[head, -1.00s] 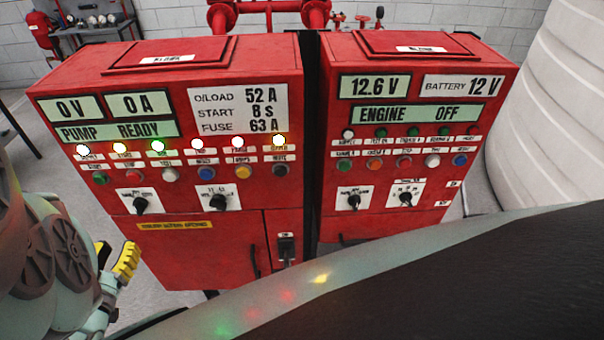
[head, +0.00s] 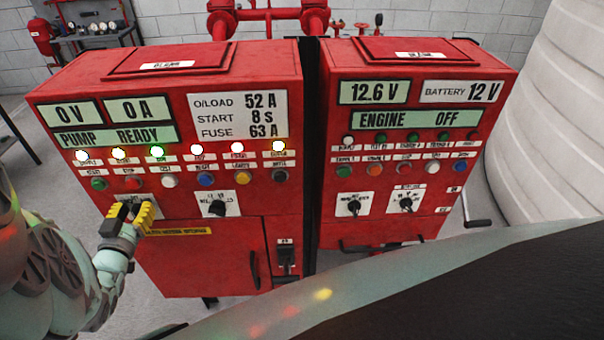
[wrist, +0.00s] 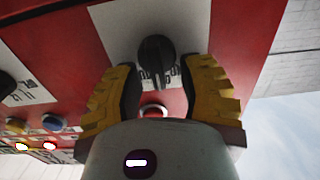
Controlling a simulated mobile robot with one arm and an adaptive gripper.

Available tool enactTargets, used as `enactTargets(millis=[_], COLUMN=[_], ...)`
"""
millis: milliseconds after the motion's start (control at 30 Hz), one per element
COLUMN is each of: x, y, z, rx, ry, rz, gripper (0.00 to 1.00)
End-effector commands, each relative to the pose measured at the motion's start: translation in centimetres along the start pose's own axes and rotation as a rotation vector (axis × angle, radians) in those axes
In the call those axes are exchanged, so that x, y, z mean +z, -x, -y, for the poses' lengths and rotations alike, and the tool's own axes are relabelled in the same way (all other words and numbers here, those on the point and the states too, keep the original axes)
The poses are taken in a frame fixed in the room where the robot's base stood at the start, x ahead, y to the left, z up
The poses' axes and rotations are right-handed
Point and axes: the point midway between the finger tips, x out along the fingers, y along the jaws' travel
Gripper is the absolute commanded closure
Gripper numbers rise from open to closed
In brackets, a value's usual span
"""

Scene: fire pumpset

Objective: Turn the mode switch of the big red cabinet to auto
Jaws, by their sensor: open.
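The big red cabinet (head: 185,270) stands on the left, its front reading PUMP READY. My gripper (head: 132,212), with yellow fingers, is at the lower left of its panel, and its fingers mostly hide the left rotary switch there. In the wrist view my gripper (wrist: 157,82) is open, its fingers apart on either side of a black mode switch knob (wrist: 156,62) on a white plate (wrist: 118,30). The knob sits at and slightly beyond the fingertips. I cannot tell whether they touch it. The label's words are too small to read.
A second black knob (head: 217,208) is to the right on the same panel. Lit lamps and coloured buttons, including a red button (wrist: 152,111), lie close by. A second red cabinet (head: 375,232) stands to the right across a narrow gap. A white tank (head: 555,120) is farther right.

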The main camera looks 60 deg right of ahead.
Motion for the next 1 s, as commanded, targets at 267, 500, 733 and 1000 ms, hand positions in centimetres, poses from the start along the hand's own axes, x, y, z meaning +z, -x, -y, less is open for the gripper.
enactTargets(millis=[267, 500, 733, 1000], x=[-0.01, -0.02, 0.01, 0.06], y=[0.05, 0.05, 0.05, 0.04], z=[0.06, 0.04, 0.04, 0.01], rx=[-0.001, -0.001, -0.001, -0.001], ry=[0.000, -0.001, -0.001, -0.007], rz=[0.000, 0.000, 0.000, 0.002], gripper=[0.63, 0.87, 1.00, 1.00])
